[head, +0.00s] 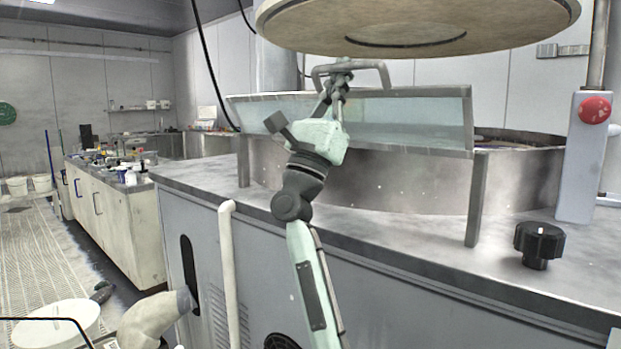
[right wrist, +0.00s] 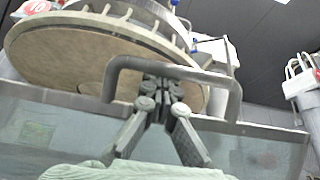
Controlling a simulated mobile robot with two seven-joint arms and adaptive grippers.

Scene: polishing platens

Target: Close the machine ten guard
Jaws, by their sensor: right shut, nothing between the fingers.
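The machine guard is a clear panel (head: 405,122) with a grey metal frame, in front of the round metal basin. It leans outward toward me at the top. It also fills the lower part of the right wrist view (right wrist: 50,125). Its grey bar handle (head: 373,65) stands on the top rail and shows large in the right wrist view (right wrist: 225,80). My right gripper (head: 338,78) is at the handle, its fingers shut with nothing held. In the right wrist view the fingertips (right wrist: 160,88) meet just under the bar; whether they touch it is unclear. My left gripper is out of view.
A large round polishing head (head: 300,30) hangs above the guard. A black knob (head: 539,245) sits on the machine top (head: 400,245), and a red button (head: 594,110) is on a post at right. A cluttered bench (head: 115,210) stands at left, with open floor beside it.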

